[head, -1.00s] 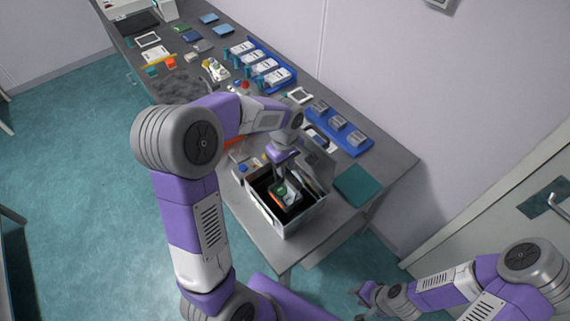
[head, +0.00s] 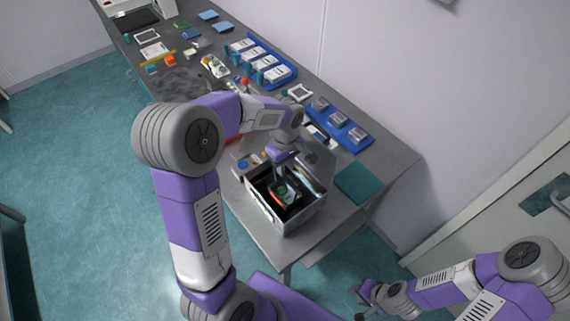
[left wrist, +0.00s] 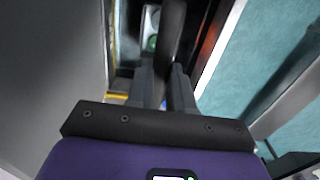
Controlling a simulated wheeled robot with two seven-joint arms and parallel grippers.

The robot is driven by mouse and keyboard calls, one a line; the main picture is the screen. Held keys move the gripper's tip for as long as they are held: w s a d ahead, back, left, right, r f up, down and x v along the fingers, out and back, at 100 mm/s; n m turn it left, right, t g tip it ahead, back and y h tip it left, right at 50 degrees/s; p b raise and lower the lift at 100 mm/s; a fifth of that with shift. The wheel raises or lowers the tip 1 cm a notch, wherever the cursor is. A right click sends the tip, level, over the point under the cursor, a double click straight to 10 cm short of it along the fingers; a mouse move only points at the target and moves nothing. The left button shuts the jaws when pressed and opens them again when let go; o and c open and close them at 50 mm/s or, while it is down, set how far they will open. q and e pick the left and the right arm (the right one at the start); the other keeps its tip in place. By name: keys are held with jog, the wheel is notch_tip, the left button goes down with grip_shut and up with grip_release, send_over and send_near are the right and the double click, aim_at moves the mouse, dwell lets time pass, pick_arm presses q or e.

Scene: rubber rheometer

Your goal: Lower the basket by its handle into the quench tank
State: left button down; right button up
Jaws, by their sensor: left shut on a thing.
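The quench tank (head: 263,211) is an open grey box with a dark inside and a raised lid, near the front end of the bench. The basket (head: 286,195), dark with green and orange in it, is inside the tank's opening. My left gripper (head: 281,165) is above the opening, pointing down, shut on the basket's handle. In the left wrist view the fingers (left wrist: 163,80) close on a dark upright bar, the handle (left wrist: 171,35); green and white show below. Whether the basket touches the tank floor is hidden. My right gripper (head: 359,302) is open and empty, beyond the bench's edge.
A teal mat (head: 358,184) lies right of the tank. Blue trays (head: 338,132) with grey blocks and blue racks (head: 272,68) stand along the wall side. A small control box (head: 246,165) is close behind the tank. The bench's front corner is bare.

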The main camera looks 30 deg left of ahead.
pick_arm(q)
jog(key=shift+f+b, duration=0.35)
jog(key=shift+f, duration=0.1)
dwell(0.3)
jog(key=c, duration=0.9)
grip_release()
notch_tip(320, 180, up, 8)
jog(key=shift+f+p, duration=0.2)
jog(key=shift+p, duration=0.2)
